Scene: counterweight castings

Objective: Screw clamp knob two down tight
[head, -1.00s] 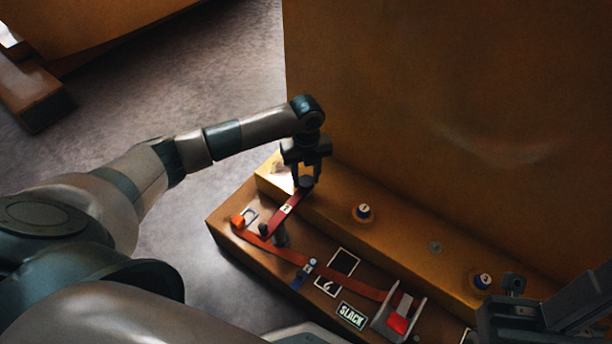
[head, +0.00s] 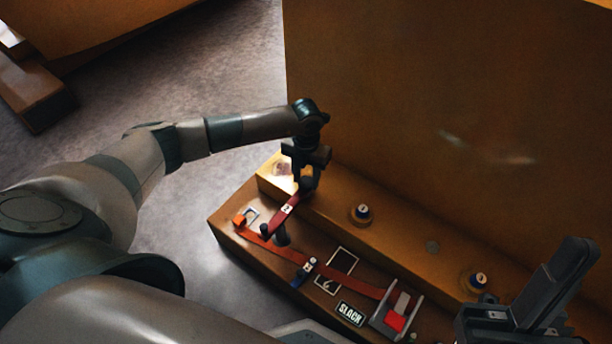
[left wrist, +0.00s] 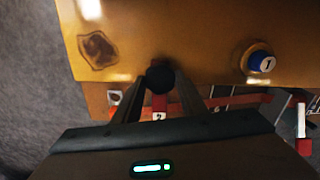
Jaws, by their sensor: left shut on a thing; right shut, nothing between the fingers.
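My left gripper (head: 307,176) is shut on a dark round knob (left wrist: 160,78) at the upper end of a red bar (head: 287,209). The bar carries a white tag, which reads 2 in the left wrist view (left wrist: 159,114). The knob is at the edge of the yellow ledge; its underside is hidden, so I cannot tell how far down it sits. In the head view the fingers cover most of it. My right gripper (head: 540,305) is shut and empty at the lower right, apart from the clamp.
An orange strap (head: 339,278) runs across the lower deck to a metal buckle (head: 398,315) with a red part. A SLACK plate (head: 349,313) lies beside it. Blue-capped posts (head: 361,213) and (head: 478,282) stand on the ledge. A tall yellow wall (head: 440,100) rises behind.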

